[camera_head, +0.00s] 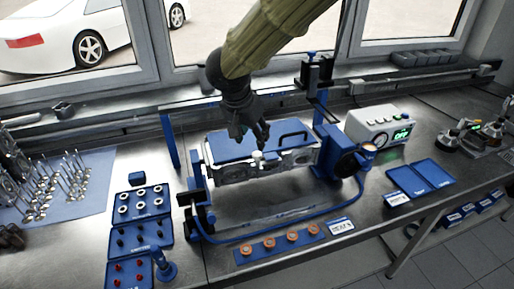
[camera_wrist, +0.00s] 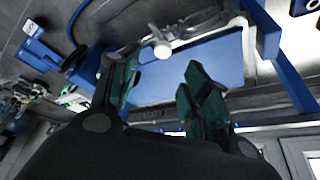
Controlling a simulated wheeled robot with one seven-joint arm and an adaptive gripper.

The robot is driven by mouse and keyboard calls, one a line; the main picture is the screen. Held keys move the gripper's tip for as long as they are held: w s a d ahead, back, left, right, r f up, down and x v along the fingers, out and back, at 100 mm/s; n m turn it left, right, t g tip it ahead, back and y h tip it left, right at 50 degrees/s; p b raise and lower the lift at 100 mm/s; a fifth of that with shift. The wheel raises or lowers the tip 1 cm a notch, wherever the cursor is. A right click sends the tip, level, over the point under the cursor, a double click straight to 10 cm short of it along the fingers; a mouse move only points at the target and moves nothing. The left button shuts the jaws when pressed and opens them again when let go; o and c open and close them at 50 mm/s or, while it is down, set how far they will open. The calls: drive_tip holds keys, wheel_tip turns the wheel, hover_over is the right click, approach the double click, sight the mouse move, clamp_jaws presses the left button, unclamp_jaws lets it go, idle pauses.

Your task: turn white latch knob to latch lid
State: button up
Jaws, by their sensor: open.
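The white latch knob (camera_head: 257,156) sits at the front edge of the blue lid (camera_head: 228,146), which lies on the metal engine part (camera_head: 235,173) in the blue stand. In the wrist view the knob (camera_wrist: 162,50) shows as a white round shape beyond the fingers, near the edge of the blue lid (camera_wrist: 200,70). My gripper (camera_head: 254,140) is just above the lid, close to the knob. In the wrist view my gripper (camera_wrist: 160,85) has its two green-padded fingers apart, with nothing between them. I cannot tell from the head view whether a fingertip touches the knob.
A black handle (camera_head: 293,136) stands on the lid's right part. A blue frame post (camera_head: 170,137) and a round dark motor (camera_head: 352,163) flank the stand. Blue trays (camera_head: 145,232) with small parts lie at the left.

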sight(257, 154)
drive_tip(key=shift+a+p+x, duration=0.2)
drive_tip(key=shift+p+x, duration=1.15)
drive_tip(key=shift+x, duration=3.05)
drive_tip(key=shift+f, duration=0.1)
drive_tip(key=c, duration=1)
